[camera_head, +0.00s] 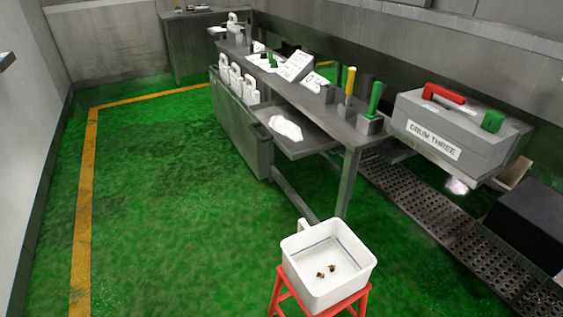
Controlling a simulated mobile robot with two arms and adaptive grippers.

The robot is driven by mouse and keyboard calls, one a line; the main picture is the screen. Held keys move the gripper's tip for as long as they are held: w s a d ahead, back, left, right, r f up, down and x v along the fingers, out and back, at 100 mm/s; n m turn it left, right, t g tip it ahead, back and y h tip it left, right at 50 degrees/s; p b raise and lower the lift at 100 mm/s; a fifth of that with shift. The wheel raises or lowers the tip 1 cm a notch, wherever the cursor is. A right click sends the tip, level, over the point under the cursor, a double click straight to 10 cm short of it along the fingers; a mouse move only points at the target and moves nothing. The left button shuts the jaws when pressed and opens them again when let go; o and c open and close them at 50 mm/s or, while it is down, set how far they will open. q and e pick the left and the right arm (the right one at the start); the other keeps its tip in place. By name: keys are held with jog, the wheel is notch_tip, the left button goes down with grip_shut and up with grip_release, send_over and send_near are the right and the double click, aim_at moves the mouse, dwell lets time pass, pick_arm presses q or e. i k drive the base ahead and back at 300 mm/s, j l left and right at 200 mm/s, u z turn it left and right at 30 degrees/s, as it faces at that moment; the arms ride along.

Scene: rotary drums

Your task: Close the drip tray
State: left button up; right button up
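A flat grey tray (312,143) sticks out from under the top of the long metal bench (302,91), on the side facing the green floor. It looks pulled out, and a crumpled white thing (286,128) lies on it. No label marks it as the drip tray. A grey box labelled "DRUM THREE" (450,133) with a red handle (443,94) and a green block stands right of the bench. What lies under this box is mostly hidden. Neither of my grippers is in view.
A white tub (350,282) with small dark bits stands on a red stool (361,301) in front. White jugs (236,80) stand in a grey bin (233,125) beside the tray. A perforated walkway (430,208) runs at right. The green floor at left is clear.

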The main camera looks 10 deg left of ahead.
aim_at(297, 135)
jog(key=i+j, duration=0.15)
jog(key=j, duration=0.25)
jog(key=i+j, duration=0.15)
jog(key=j, duration=0.25)
jog(key=i+j, duration=0.15)
jog(key=j, duration=0.25)
jog(key=i+j, duration=0.15)
jog(key=j, duration=0.25)
jog(key=i+j, duration=0.15)
jog(key=j, duration=0.25)
jog(key=i+j, duration=0.15)
jog(key=j, duration=0.25)
